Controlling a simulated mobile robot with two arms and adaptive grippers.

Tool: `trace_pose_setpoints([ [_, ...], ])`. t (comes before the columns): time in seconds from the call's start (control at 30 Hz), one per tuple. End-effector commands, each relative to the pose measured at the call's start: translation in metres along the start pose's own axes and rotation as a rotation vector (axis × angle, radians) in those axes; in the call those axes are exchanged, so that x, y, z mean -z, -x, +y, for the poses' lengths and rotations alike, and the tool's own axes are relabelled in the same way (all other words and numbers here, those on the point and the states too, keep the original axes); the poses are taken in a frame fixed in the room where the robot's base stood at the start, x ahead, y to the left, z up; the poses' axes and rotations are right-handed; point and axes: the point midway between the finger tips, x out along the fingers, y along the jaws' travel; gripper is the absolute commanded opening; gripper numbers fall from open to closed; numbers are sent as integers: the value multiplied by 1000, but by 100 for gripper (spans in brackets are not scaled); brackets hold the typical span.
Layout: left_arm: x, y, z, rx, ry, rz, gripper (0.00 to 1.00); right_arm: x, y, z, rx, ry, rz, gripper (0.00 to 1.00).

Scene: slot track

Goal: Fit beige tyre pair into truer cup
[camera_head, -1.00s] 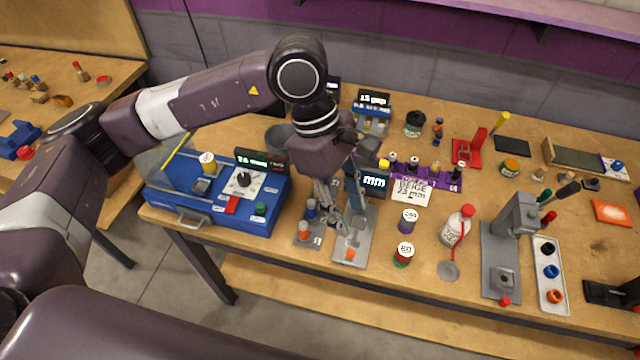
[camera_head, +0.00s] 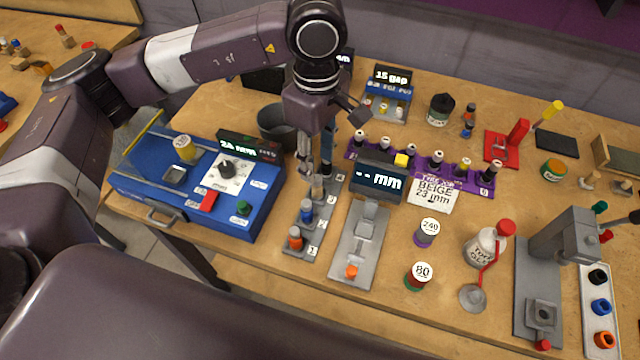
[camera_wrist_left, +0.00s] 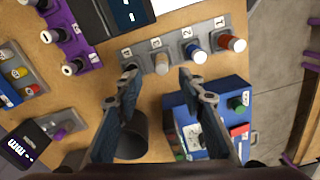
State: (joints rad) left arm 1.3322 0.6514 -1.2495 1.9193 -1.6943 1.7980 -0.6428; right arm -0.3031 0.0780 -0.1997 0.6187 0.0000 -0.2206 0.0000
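The beige tyre pair (camera_head: 317,188) stands in slot 3 of a grey numbered rack (camera_head: 293,246); it also shows in the left wrist view (camera_wrist_left: 162,64). My left gripper (camera_head: 316,168) is above that end of the rack, fingers pointing down. In the left wrist view the open fingers (camera_wrist_left: 158,84) are well apart, with the beige pair showing between their tips and nothing held. The blue machine (camera_head: 245,226) with the "24 mm" display stands left of the rack. A grey square cup (camera_head: 174,176) on it appears empty. My right gripper is not in view.
Blue (camera_head: 306,211) and orange (camera_head: 295,239) pairs share the rack. A grey gauge (camera_head: 356,240) stands close on its right, a dark bin (camera_head: 277,128) behind. A purple rack (camera_head: 472,184) and card reading "BEIGE 23 mm" (camera_head: 431,193) lie farther right.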

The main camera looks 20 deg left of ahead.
Motion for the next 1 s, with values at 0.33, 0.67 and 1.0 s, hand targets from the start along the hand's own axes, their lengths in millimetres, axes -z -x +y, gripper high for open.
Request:
trace_pose_setpoints([
  [0.33, -1, -39, -1, 7, -1, -1, 36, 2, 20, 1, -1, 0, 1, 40],
  [0.67, -2, -72, 1, 1, -1, -2, 36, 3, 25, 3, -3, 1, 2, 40],
  [1.0, -2, -72, 1, 1, -1, -2, 15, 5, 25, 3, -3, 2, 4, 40],
])
